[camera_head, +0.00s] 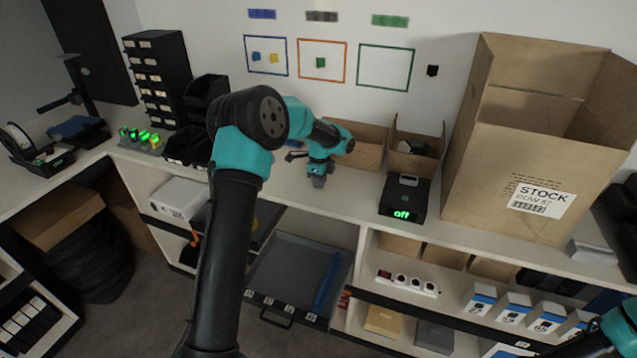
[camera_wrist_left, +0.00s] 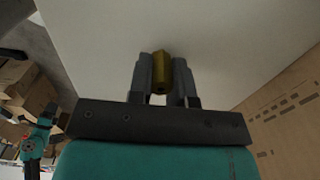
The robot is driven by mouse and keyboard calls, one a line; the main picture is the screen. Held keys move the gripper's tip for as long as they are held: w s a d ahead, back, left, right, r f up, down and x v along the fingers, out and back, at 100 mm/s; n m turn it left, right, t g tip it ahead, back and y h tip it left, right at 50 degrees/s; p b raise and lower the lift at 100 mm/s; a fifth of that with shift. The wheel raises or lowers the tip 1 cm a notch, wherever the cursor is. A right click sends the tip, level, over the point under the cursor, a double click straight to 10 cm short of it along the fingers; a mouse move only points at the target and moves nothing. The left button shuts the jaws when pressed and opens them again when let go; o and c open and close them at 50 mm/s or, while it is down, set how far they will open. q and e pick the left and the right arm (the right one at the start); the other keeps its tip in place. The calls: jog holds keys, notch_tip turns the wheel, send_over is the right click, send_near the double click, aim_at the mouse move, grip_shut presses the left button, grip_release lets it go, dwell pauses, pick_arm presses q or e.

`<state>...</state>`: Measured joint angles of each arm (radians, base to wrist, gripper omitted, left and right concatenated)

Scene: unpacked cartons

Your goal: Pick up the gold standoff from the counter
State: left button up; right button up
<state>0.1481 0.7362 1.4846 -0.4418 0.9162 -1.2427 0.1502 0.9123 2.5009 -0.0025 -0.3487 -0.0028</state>
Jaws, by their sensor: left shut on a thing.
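The gold standoff (camera_wrist_left: 161,70) is a small hexagonal piece with a dark hole in its near end. It sits between the two fingers of my left gripper (camera_wrist_left: 163,82) in the left wrist view, with a finger against each side. The pale counter surface (camera_wrist_left: 220,40) fills the background behind it. In the head view my left gripper (camera_head: 319,180) points down at the counter's front part, left of the black box with the green "off" display. The standoff is too small or hidden to make out there. My right gripper is outside the head view; only part of that arm shows at bottom right.
Open cartons (camera_head: 362,152) stand on the counter just behind my left gripper. The black "off" box (camera_head: 405,199) stands to its right, beside a tall open carton (camera_head: 500,180). Black bins (camera_head: 184,146) are to the left. A drawer (camera_head: 292,272) is pulled out below.

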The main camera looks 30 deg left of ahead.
pick_arm(q)
jog(key=shift+r, duration=0.15)
grip_shut()
jog(key=shift+r, duration=1.55)
jog(key=s+d+r, duration=0.1)
jog(key=s+d, duration=0.7)
jog(key=s, duration=0.5)
jog(key=shift+s+d+r, duration=0.15)
jog(key=shift+s+r, duration=0.15)
jog(key=shift+s, duration=0.05)
jog(key=shift+w+d, duration=0.1)
